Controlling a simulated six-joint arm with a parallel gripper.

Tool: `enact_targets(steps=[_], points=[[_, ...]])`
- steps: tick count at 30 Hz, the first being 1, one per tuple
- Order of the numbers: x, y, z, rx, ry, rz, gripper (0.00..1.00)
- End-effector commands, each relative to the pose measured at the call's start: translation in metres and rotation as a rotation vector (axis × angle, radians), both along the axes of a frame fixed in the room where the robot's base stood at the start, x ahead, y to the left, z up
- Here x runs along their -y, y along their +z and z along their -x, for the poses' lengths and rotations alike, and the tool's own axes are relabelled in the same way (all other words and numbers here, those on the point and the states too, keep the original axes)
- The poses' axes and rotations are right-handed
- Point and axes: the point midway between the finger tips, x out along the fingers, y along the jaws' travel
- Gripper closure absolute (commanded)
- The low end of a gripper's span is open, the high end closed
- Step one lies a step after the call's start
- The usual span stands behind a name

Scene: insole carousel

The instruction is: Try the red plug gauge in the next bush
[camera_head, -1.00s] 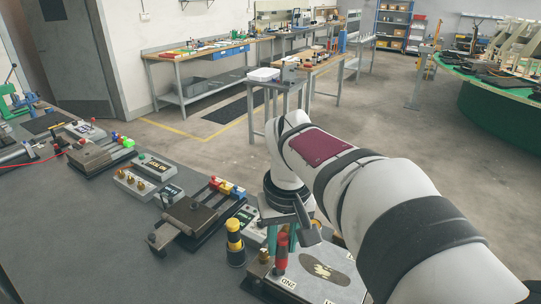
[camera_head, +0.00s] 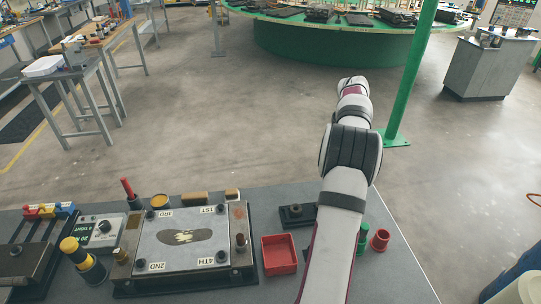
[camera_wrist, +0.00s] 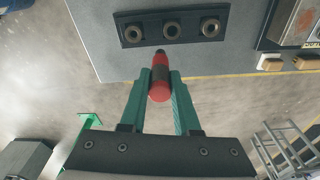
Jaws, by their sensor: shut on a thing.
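The red plug gauge (camera_wrist: 160,82) is held between the green fingers of my gripper (camera_wrist: 160,78) in the wrist view. It is red with a dark band and a dark tip pointing away from the wrist. My gripper and the gauge are hidden in the head view.
A red open tray (camera_head: 279,255) and green (camera_head: 362,239) and red (camera_head: 380,239) cylinders stand near the block. A plate with an insole outline (camera_head: 178,258) lies left. A red-handled item (camera_head: 128,188) stands behind it. The table's back edge is close; open floor lies beyond.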

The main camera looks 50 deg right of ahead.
Motion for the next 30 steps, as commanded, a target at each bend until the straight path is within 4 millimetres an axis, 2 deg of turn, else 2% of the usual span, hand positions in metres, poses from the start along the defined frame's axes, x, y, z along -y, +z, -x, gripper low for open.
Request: enact_targets(steps=[1, 3, 7, 17, 30], points=[[0.01, -0.006, 0.017, 0.001, -0.03, 0.0, 1.0], [0.02, -0.011, 0.035, 0.0, -0.059, 0.0, 1.0], [0.028, -0.016, 0.05, 0.0, -0.083, 0.0, 1.0], [0.027, -0.016, 0.051, 0.001, -0.082, 0.0, 1.0], [0.027, -0.058, 0.051, 0.001, -0.081, 0.0, 1.0]])
